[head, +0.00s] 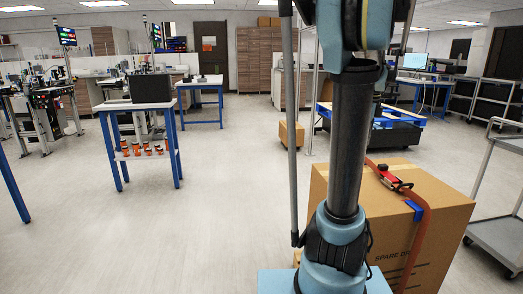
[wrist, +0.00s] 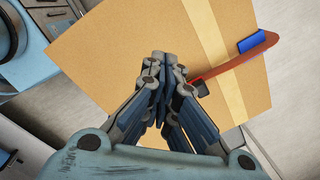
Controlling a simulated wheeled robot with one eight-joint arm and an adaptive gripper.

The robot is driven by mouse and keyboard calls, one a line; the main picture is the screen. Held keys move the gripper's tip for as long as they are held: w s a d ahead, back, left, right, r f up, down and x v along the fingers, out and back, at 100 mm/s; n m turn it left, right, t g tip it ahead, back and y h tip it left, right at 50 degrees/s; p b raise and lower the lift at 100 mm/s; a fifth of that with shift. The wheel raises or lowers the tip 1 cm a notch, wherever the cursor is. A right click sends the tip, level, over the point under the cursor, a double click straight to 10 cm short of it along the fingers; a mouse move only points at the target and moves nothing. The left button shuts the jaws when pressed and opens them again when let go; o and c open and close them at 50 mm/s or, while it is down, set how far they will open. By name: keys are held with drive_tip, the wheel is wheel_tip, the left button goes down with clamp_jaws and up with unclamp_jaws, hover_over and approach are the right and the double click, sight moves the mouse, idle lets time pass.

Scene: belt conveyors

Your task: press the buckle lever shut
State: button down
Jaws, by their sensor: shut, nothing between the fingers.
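A large cardboard box (head: 440,220) has an orange-red strap (head: 417,240) over it. The buckle (head: 395,182), dark with red parts, sits on the strap on the box's top. Its lever is too small for me to tell its angle. In the wrist view, my gripper (wrist: 166,58) is shut and empty, pointing over the box top (wrist: 130,35). The buckle (wrist: 199,86) shows just right of my fingers, partly hidden behind them. The strap (wrist: 238,62) runs from it up to the right. I cannot tell whether the fingers touch the buckle. My gripper is not visible in the head view.
A blue edge guard (head: 414,210) sits under the strap at the box edge; it also shows in the wrist view (wrist: 258,42). A grey cart (head: 497,240) stands right of the box. A blue-legged table (head: 137,106) stands at left. The floor (head: 200,230) between is clear.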

drive_tip(key=s+a+f+n, duration=0.8)
drive_tip(key=s+a+n, duration=0.2)
drive_tip(key=s+n, duration=0.1)
drive_tip(key=s+a+f+n+t, duration=0.1)
drive_tip(key=s+a+f+n, duration=0.8)
drive_tip(key=n, duration=0.4)
drive_tip(key=shift+s+a+f+n, duration=0.3)
drive_tip(key=shift+s+a, duration=0.5)
drive_tip(key=shift+s, duration=0.4)
drive_tip(key=c, duration=2.2)
unclamp_jaws()
drive_tip(key=shift+s+f+n, duration=0.2)
drive_tip(key=shift+f+n, duration=0.05)
drive_tip(key=shift+n, duration=0.05)
drive_tip(key=o, duration=0.9)
drive_tip(key=shift+s+a+f, duration=0.1)
wheel_tip(320, 180, up, 21)
drive_tip(key=m+g, duration=0.1)
drive_tip(key=m, duration=1.5)
hover_over(383, 165)
drive_tip(key=s, duration=0.2)
drive_tip(key=f, duration=0.5)
drive_tip(key=w+f, duration=0.1)
drive_tip(key=f, duration=0.5)
drive_tip(key=w+f, duration=0.1)
drive_tip(key=f, duration=0.4)
drive_tip(key=shift+f, duration=0.15)
